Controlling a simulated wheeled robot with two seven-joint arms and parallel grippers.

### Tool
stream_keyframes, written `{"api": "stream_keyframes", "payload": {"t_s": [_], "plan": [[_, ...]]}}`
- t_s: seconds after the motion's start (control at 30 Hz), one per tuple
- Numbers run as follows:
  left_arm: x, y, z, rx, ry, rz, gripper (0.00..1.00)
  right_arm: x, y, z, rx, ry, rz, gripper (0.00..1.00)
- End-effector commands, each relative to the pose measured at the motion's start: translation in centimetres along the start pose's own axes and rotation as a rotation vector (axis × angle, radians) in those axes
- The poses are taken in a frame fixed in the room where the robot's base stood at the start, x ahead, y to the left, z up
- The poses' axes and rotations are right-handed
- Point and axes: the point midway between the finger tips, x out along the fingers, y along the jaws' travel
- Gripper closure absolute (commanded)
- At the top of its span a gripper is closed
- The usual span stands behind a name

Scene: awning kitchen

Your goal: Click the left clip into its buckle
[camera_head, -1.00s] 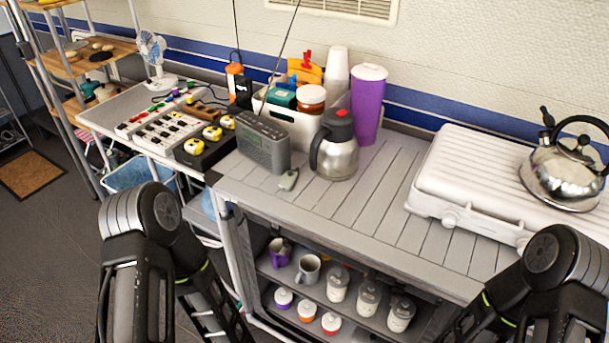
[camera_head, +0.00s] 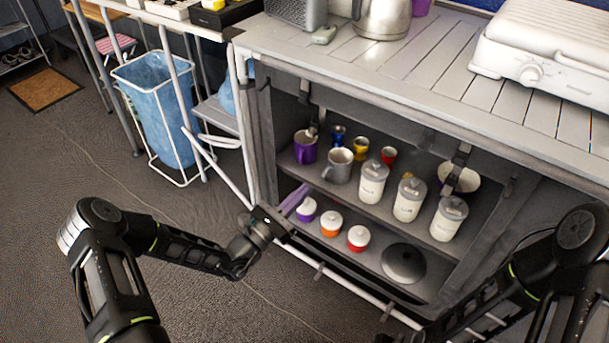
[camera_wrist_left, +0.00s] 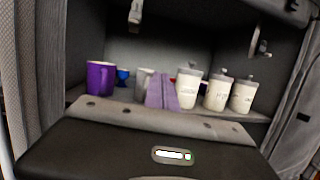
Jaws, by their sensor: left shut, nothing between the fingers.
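The left clip (camera_head: 313,122) hangs on a dark strap from the top edge of the cabinet opening, in front of the purple mug. It also shows in the left wrist view, at the top (camera_wrist_left: 135,13). My left gripper (camera_head: 298,198) is in front of the cabinet's left side, below the clip and apart from it. Its purple fingers (camera_wrist_left: 161,84) are together and empty. A small tab (camera_head: 319,271) on the cabinet's lower front bar may be the left buckle; it is too small to tell. My right arm is at the lower right; its fingers are out of view.
A second clip (camera_head: 458,165) hangs at the right of the opening. Shelves hold a purple mug (camera_head: 305,147), a grey mug (camera_head: 338,165), white canisters (camera_head: 372,183) and small lidded jars (camera_head: 330,223). A blue bin (camera_head: 163,105) stands left. Floor between bin and cabinet is clear.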

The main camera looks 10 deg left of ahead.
Motion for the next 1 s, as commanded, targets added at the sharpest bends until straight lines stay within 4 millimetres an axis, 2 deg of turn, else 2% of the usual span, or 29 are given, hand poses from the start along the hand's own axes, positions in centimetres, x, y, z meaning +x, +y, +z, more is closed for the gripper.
{"api": "stream_keyframes", "payload": {"t_s": [0.03, 0.07, 0.17, 0.47, 0.67, 0.87, 1.0], "plan": [[-0.6, 2.2, -0.7, 0.001, -0.024, 0.07, 1.0, 1.1, 0.4, -0.1, 0.001, 0.003, 0.0, 0.64], [-0.7, 3.1, -0.5, 0.003, -0.035, 0.101, 1.0, 1.1, 0.5, -0.1, 0.001, 0.003, 0.001, 0.64], [-1.0, 4.7, -0.2, 0.006, -0.054, 0.153, 1.0, 1.2, 0.5, -0.1, 0.001, 0.004, 0.001, 0.64], [-0.9, 4.7, 0.0, 0.005, -0.054, 0.154, 1.0, 1.0, 0.4, -0.1, 0.001, 0.004, 0.001, 0.64], [-0.1, 4.8, -0.1, 0.005, -0.054, 0.151, 1.0, 1.4, 0.6, -0.1, 0.001, 0.004, 0.001, 0.64], [2.5, 5.2, -0.1, 0.005, -0.054, 0.149, 1.0, 2.4, 0.8, -0.2, 0.001, 0.009, 0.001, 0.64], [5.2, 5.6, 0.0, 0.006, -0.056, 0.15, 1.0, 3.4, 1.2, -0.3, 0.002, 0.014, 0.001, 0.64]]}}
